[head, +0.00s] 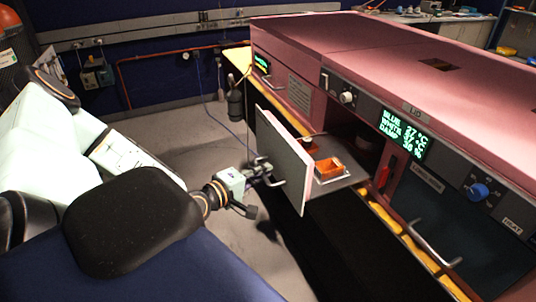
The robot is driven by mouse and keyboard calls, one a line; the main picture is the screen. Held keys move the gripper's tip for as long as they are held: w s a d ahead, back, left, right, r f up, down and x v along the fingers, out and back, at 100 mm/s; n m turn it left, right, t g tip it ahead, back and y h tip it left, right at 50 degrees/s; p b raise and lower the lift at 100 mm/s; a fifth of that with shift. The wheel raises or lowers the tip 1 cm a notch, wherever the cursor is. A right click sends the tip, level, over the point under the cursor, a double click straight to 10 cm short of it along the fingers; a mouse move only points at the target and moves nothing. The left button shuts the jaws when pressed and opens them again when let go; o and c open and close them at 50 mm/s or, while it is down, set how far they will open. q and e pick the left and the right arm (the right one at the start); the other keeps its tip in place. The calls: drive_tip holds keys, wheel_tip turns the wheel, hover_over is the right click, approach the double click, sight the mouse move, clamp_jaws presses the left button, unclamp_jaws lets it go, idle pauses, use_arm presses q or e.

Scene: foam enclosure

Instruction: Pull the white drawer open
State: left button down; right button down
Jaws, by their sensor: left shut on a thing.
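The white drawer shows in the head view as a pale grey-white front panel (287,150) with a pink edge, standing well out from the pink cabinet. Its bar handle (280,182) is on the outer face. My left gripper (264,172) is at that face, shut on the handle; the exact finger contact is small and dark. Behind the panel, a grey drawer floor (340,183) reaches back to a dark opening in the cabinet. An orange container (330,168) sits inside the drawer. My right gripper is not in view.
The pink cabinet (385,50) fills the right, with a green-lit display (405,134), a blue knob (479,191) and another handle (436,245). A yellow edge (400,230) runs along its base. Open grey floor (190,140) lies left of the drawer.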

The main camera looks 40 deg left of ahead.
use_arm(q)
drive_tip(key=shift+a, duration=0.1)
drive_tip(key=shift+s, duration=0.25)
drive_tip(key=c, duration=1.5)
unclamp_jaws()
drive_tip(key=shift+w, duration=0.1)
drive_tip(key=shift+o, duration=0.5)
